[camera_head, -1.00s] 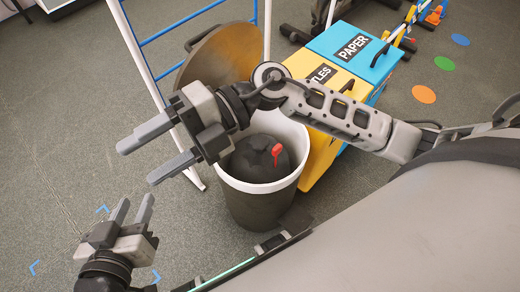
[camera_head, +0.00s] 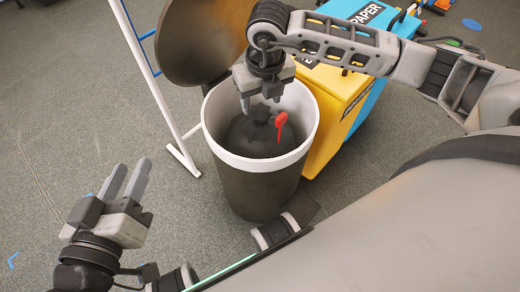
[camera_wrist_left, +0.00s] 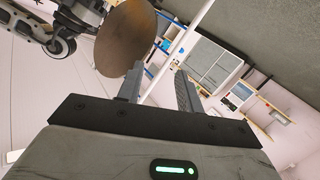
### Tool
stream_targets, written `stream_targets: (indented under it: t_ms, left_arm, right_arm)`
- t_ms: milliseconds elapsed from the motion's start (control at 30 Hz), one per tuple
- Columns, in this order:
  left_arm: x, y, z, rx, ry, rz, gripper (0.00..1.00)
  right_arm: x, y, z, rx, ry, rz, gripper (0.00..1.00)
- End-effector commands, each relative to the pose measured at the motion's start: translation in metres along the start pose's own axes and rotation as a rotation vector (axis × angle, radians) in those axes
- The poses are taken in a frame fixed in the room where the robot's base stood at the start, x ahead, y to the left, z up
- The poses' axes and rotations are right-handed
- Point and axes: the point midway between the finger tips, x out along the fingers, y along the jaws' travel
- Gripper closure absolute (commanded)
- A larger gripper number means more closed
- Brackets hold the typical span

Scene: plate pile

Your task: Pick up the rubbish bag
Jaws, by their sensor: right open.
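The rubbish bag (camera_head: 252,140) is dark, with a red tie (camera_head: 281,124) at its top right. It sits inside a round bin (camera_head: 262,190) with a dark body and a white rim. My right gripper (camera_head: 259,104) points down over the bin's mouth, just above the bag, with its fingers apart. Whether the fingertips touch the bag cannot be told. My left gripper (camera_head: 126,180) is open and empty, low at the left, away from the bin; its two fingers also show in the left wrist view (camera_wrist_left: 158,88) with nothing between them.
The bin's round brown lid (camera_head: 205,40) stands raised behind it. A yellow box (camera_head: 335,105) and a blue paper box (camera_head: 377,85) stand to the right. A white-legged frame (camera_head: 150,75) stands at the left.

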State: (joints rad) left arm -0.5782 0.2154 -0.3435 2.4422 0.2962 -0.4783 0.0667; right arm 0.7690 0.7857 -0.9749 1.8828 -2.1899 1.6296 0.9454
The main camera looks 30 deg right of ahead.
Motion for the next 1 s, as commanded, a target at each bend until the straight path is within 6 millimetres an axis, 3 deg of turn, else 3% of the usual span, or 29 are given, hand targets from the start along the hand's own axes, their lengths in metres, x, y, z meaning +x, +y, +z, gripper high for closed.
stream_targets:
  t_ms: [267, 400, 567, 800, 833, 1000]
  left_arm:
    - [0.001, 0.001, 0.002, -0.027, 0.015, 0.014, 0.64]
    - [0.003, 0.001, 0.009, -0.059, 0.022, 0.031, 0.64]
    - [0.002, 0.006, -0.001, -0.102, 0.065, 0.063, 0.64]
    - [0.002, 0.01, -0.013, -0.113, 0.094, 0.077, 0.64]
    - [0.002, 0.01, -0.013, -0.113, 0.094, 0.077, 0.64]
    - [0.002, 0.01, -0.012, -0.112, 0.093, 0.076, 0.64]
  right_arm:
    - [0.019, 0.001, -0.001, -0.002, 0.0, 0.001, 0.43]
    - [0.04, 0.002, -0.003, -0.003, 0.002, 0.002, 0.43]
    - [0.062, 0.001, -0.002, -0.001, 0.001, 0.002, 0.43]
    - [0.064, 0.001, -0.001, -0.002, -0.001, 0.002, 0.43]
    - [0.064, 0.001, -0.001, -0.002, -0.001, 0.002, 0.45]
    - [0.063, 0.001, -0.001, -0.002, -0.001, 0.002, 0.93]
